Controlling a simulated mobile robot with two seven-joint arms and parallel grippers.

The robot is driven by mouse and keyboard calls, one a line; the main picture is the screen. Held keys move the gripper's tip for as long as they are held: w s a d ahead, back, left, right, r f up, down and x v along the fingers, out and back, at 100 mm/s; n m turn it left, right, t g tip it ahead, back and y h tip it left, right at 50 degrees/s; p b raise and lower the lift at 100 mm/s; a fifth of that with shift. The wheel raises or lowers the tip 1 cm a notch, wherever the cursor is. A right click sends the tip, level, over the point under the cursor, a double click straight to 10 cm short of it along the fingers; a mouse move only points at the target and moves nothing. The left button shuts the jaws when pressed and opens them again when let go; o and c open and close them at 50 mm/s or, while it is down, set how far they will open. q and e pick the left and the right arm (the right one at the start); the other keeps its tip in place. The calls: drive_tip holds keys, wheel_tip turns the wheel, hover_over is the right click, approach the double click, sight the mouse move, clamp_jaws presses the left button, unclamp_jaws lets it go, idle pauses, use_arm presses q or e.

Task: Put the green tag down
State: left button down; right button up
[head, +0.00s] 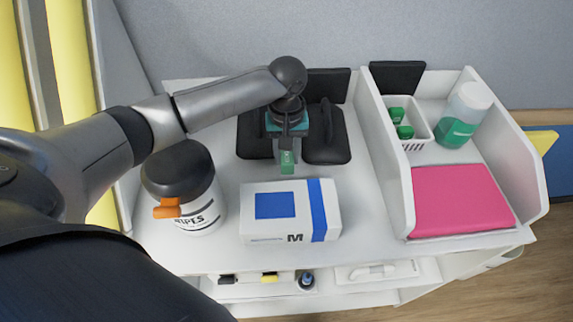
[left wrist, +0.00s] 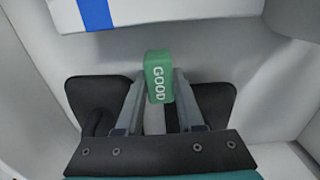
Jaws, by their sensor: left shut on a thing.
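My left gripper (head: 286,155) reaches in from the left in the head view and is shut on a green tag (head: 288,167). In the left wrist view the tag (left wrist: 158,77) sits between the fingertips of the left gripper (left wrist: 157,92), with the white word GOOD on it. Black padded shapes (head: 327,152) lie on the white surface (head: 365,222) below and behind the gripper. I cannot tell whether the tag touches anything below it. My right gripper is not in view.
A white box with blue marks (head: 275,206) stands just in front of the tag. A wipes tub (head: 200,218) stands left. At right, a walled bay holds a white basket (head: 418,130) with green items, a bottle (head: 462,115) and a pink pad (head: 460,199). Clear surface lies right of the box.

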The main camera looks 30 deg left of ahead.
sight(287, 166)
use_arm(q)
drive_tip(key=shift+f, duration=2)
drive_tip(key=shift+f, duration=0.15)
drive_tip(key=c, duration=0.5)
unclamp_jaws()
